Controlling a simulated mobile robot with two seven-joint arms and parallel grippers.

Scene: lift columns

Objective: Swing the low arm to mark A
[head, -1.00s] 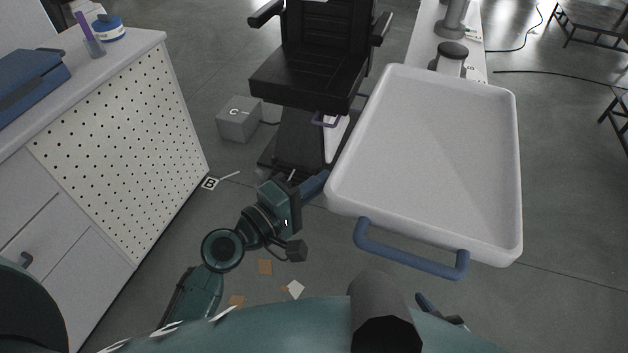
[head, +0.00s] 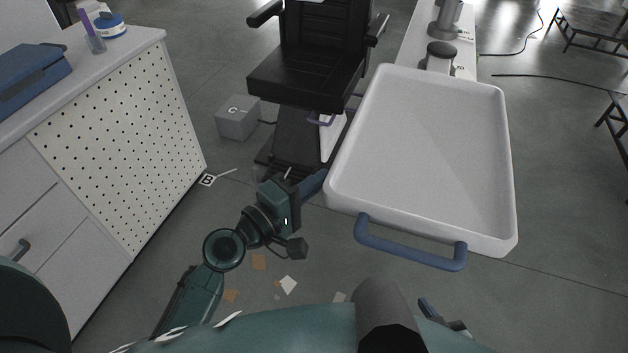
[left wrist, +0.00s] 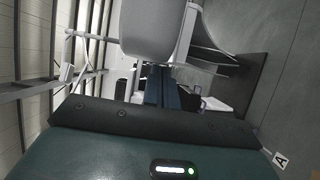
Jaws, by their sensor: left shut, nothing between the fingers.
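A white tray (head: 430,150) with a blue handle (head: 410,250) is at centre right in the head view. A white part with a purple handle (head: 320,119) shows partly between the chair and the tray; I cannot tell which is the low arm. My left gripper (head: 314,184) is shut and empty, beside the tray's near left corner; contact is unclear. Its blue fingers (left wrist: 162,88) show in the left wrist view, with a purple handle (left wrist: 197,100) beyond them. Mark A (left wrist: 281,160) is on the floor at lower right there. My right gripper (head: 428,308) is mostly hidden at the bottom.
A black chair (head: 308,80) stands behind my left gripper. A perforated cabinet (head: 120,150) fills the left side. Open floor (head: 565,200) lies right of the tray.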

